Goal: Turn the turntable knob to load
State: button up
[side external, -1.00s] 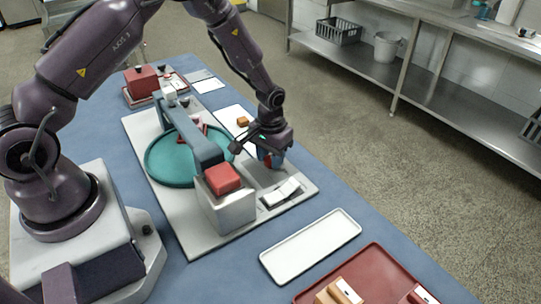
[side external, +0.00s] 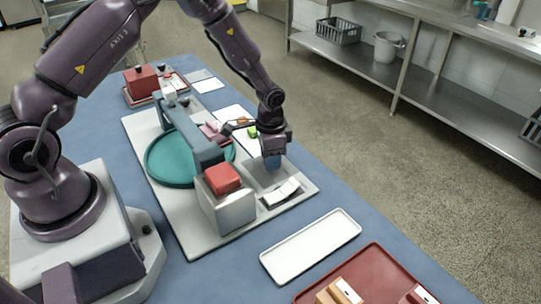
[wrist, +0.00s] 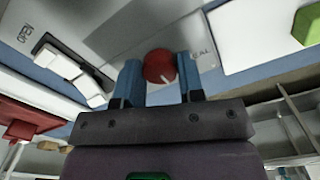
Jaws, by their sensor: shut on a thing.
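The red turntable knob (wrist: 160,66) shows in the wrist view, with a pale pointer line on its face. My gripper (wrist: 160,80) has its two blue fingers on either side of the knob, shut on it. Partly readable lettering (wrist: 203,52) is on the grey panel to the right of the knob. In the side view my gripper (side external: 271,161) points down at the grey panel, and the knob is hidden behind the fingers. The teal turntable (side external: 172,162) lies on the pale base plate, under a blue-grey bridge arm (side external: 205,150).
A grey block with a red top (side external: 222,178) stands left of my gripper. A white rocker switch (side external: 281,191) lies in front. A green block (side external: 252,131) and an orange block (side external: 240,121) sit behind. An empty white tray (side external: 310,246) and a red tray (side external: 375,270) are nearer.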

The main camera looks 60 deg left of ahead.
dwell(0.5)
jog(key=o, duration=0.9)
notch_tip(320, 180, up, 13)
jog(key=s+d+r+n+t, duration=0.1)
jog(key=s+r+t, duration=0.1)
jog(key=s+r, duration=0.4)
jog(key=s+d+r+n+t, duration=0.1)
jog(key=s+d+r, duration=0.1)
jog(key=s+r, duration=0.5)
jog(key=s+d+r+n+t, duration=0.1)
jog(key=s+r+n+t, duration=0.1)
jog(key=s+r, duration=0.4)
jog(key=shift+s+d+r+t, duration=0.1)
jog(key=shift+s+r+t, duration=0.1)
jog(key=shift+s, duration=0.7)
jog(key=shift+s+d+r+t, duration=0.1)
jog(key=shift+s+r, duration=0.05)
jog(key=shift+s, duration=0.75)
